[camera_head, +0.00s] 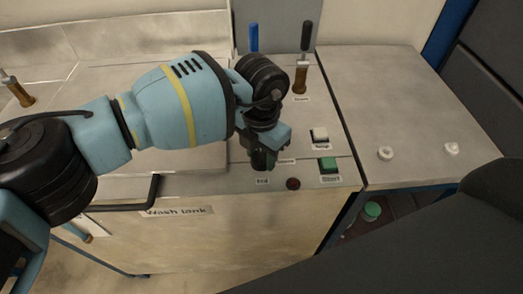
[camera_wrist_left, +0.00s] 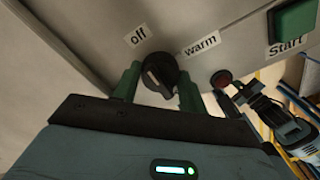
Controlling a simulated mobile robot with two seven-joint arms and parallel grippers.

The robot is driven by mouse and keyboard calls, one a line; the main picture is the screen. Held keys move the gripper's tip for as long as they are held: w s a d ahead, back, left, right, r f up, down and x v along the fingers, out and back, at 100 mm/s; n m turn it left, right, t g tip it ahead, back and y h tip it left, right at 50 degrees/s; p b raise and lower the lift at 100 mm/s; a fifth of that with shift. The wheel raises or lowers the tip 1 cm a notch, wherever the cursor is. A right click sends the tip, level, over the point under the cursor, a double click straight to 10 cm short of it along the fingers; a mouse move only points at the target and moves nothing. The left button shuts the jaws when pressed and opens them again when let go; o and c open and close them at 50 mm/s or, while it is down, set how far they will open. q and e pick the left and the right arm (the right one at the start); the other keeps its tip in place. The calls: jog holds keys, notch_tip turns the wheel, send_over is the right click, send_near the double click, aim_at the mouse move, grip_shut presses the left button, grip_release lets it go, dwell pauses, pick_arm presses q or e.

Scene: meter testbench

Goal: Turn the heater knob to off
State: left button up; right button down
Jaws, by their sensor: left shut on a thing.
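The heater knob (camera_wrist_left: 160,72) is round and black, on the pale panel between the "off" label (camera_wrist_left: 138,35) and the "warm" label (camera_wrist_left: 201,44). A light mark shows on its face, but I cannot tell exactly which way it points. My left gripper (camera_wrist_left: 158,92) has its green fingers on either side of the knob, shut on it. In the head view my left gripper (camera_head: 262,158) reaches down to the front of the wash tank panel and hides the knob.
A red button (camera_head: 293,184) and the green Start button (camera_head: 328,165) sit right of the knob. A white switch (camera_head: 320,134) is behind them. A black handle (camera_head: 150,195) stands at the tank's front left. The right bench (camera_head: 390,100) is mostly clear.

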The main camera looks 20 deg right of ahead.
aim_at(261, 153)
dwell(0.4)
pick_arm(q)
jog(key=o, duration=1)
jog(key=shift+r, duration=3.95)
jog(key=shift+s+f, duration=0.1)
